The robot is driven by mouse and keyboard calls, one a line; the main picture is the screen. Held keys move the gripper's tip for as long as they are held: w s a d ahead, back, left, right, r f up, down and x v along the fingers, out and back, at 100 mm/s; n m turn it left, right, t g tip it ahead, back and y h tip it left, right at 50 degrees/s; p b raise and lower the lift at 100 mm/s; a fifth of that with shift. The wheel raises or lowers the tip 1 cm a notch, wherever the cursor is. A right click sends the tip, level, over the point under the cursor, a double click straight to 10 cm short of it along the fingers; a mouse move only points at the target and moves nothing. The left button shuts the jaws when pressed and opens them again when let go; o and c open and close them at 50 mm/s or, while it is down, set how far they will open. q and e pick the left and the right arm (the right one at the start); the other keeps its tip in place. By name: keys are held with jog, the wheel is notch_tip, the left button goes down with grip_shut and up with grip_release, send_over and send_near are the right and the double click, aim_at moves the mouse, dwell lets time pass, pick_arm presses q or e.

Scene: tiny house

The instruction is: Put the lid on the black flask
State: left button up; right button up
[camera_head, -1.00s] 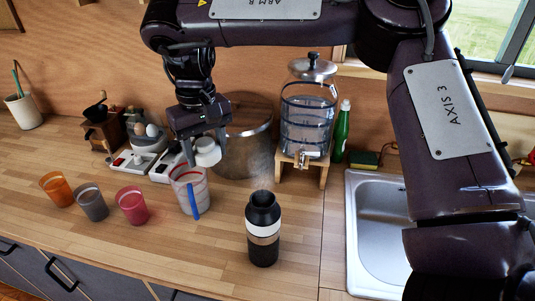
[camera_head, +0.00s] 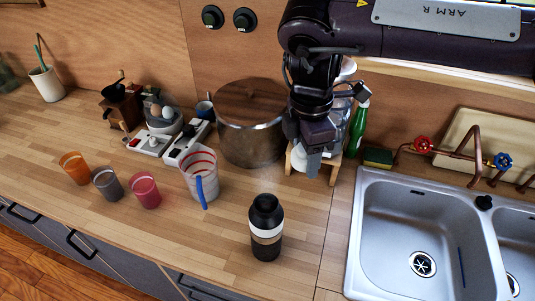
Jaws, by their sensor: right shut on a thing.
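The black flask (camera_head: 266,212) stands upright on the wooden counter, with white and tan bands around its middle. Its top shows a dark, open-looking mouth with no lid on it. My right gripper (camera_head: 308,165) hangs above the counter, behind and to the right of the flask, apart from it. It is shut on a small whitish lid (camera_head: 299,158), mostly hidden by the fingers. My left gripper is not in view.
A measuring jug (camera_head: 202,178) and coloured cups (camera_head: 145,190) stand left of the flask. A large pot (camera_head: 250,145) is behind it. The dispenser is mostly hidden behind my arm, beside a green bottle (camera_head: 358,128). A sink (camera_head: 385,225) lies right. Counter around the flask is clear.

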aim_at(266, 196)
pick_arm(q)
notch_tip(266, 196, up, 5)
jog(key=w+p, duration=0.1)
jog(key=p, duration=0.3)
pick_arm(e)
jog(key=s+a+r+n, duration=0.2)
jog(key=s+a+n, duration=0.5)
jog(key=n, duration=0.9)
pick_arm(q)
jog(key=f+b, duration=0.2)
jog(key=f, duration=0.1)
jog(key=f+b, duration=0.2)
jog(key=b, duration=0.1)
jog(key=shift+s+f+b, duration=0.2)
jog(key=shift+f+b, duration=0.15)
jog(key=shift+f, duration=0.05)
pick_arm(e)
notch_tip(266, 196, down, 6)
jog(key=w, duration=0.1)
jog(key=shift+a+n, duration=0.3)
jog(key=shift+a, duration=0.1)
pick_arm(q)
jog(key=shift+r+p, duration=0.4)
pick_arm(e)
jog(key=shift+r, duration=0.1)
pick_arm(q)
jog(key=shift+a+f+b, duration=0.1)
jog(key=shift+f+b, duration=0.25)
pick_arm(e)
jog(key=shift+f, duration=0.85)
